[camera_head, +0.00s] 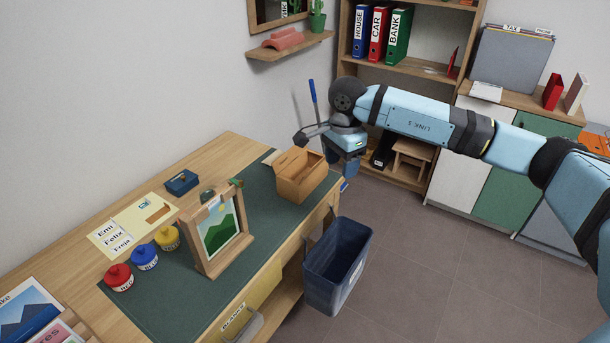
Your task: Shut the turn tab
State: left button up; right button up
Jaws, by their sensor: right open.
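A wooden picture frame (202,255) stands upright on the green desk mat, holding a green mountain picture (217,232). A small dark piece (207,195) and a small green piece (237,183) show at its top edge. I cannot tell which part, if any, is the turn tab, or how it is turned. My right gripper (325,148) is open, above the far right end of the desk, beyond the wooden box and well apart from the frame. Its fingers are small and hard to make out. My left gripper is not in view.
The wooden box (297,184) stands on the mat (168,293). Red (118,277), blue (144,257) and yellow (167,238) pots stand left of the frame. A dark blue bin (318,278) is beside the desk. Shelves (425,55) stand behind my right arm. The floor at right is clear.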

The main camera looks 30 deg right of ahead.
aim_at(239, 184)
jog(key=z, duration=0.4)
jog(key=i+l+u, duration=0.15)
jog(key=u, duration=0.25)
jog(key=i+l+u, duration=0.1)
jog(key=u, duration=0.35)
jog(key=l+u, duration=0.4)
jog(key=i+j, duration=0.05)
